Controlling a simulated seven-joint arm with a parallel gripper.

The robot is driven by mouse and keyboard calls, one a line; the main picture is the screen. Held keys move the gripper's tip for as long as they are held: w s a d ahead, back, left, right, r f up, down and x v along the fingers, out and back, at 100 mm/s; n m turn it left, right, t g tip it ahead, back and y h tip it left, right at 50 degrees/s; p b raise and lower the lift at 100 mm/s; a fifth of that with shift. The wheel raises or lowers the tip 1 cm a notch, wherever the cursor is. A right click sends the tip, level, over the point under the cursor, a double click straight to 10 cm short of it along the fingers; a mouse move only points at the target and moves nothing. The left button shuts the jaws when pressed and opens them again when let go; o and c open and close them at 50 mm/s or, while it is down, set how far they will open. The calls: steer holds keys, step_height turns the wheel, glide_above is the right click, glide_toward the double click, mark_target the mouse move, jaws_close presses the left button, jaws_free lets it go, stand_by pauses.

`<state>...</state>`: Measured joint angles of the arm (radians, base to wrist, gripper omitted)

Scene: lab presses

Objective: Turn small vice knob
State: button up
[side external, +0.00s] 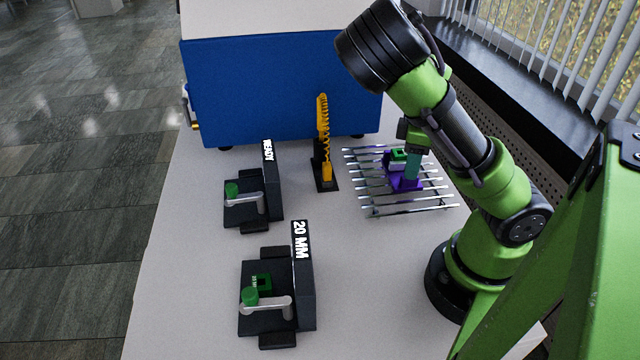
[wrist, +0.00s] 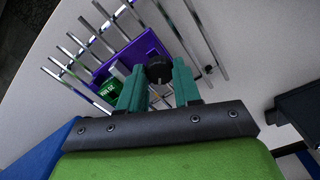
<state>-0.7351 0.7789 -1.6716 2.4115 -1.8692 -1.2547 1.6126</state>
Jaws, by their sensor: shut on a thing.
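The small purple vice (side external: 394,184) stands on a rack of metal bars in the side view. It also shows in the wrist view (wrist: 128,56). A green block (side external: 398,154) sits at the vice, and its lettered side shows in the wrist view (wrist: 108,89). The round black knob (wrist: 158,68) lies between my gripper's teal fingertips (wrist: 161,74). My gripper (side external: 412,166) points down at the vice's right side and is shut on the knob. The knob is hidden behind the fingers in the side view.
The metal rack (side external: 376,211) surrounds the vice. A yellow toothed piece on a black stand (side external: 322,140) is left of it. A blue box (side external: 260,90) is behind.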

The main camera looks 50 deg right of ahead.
stand_by(0.4)
steer(key=o, duration=1.1)
steer(key=shift+c, duration=0.2)
step_height(320, 180, up, 17)
